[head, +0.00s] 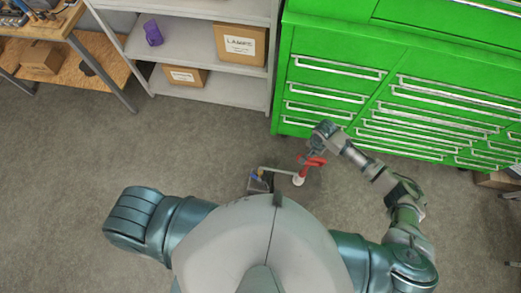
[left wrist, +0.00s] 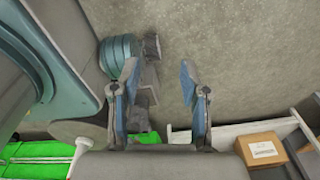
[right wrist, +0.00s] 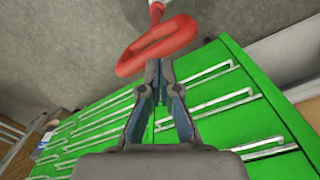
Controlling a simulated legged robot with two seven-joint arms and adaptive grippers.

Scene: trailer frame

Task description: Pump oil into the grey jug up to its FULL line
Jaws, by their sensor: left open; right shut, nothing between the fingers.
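The pump has a red handle (head: 314,161) and a white body (head: 299,180), and stands on the floor in front of the green cabinet. A thin pale spout (head: 277,170) runs left from it to a small dark grey container (head: 259,184), apparently the jug, partly hidden by my body. Its FULL line and oil level cannot be made out. My right gripper (right wrist: 158,66) is shut and empty, its tips at the near edge of the red loop handle (right wrist: 160,46); contact is unclear. My left gripper (left wrist: 159,68) is open and empty above bare floor, outside the head view.
A green drawer cabinet (head: 330,73) stands close behind the pump and right arm. Grey shelves (head: 190,45) with cardboard boxes (head: 240,44) and a purple item (head: 153,33) stand at back left, beside a wooden workbench (head: 60,22). The floor at left is clear.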

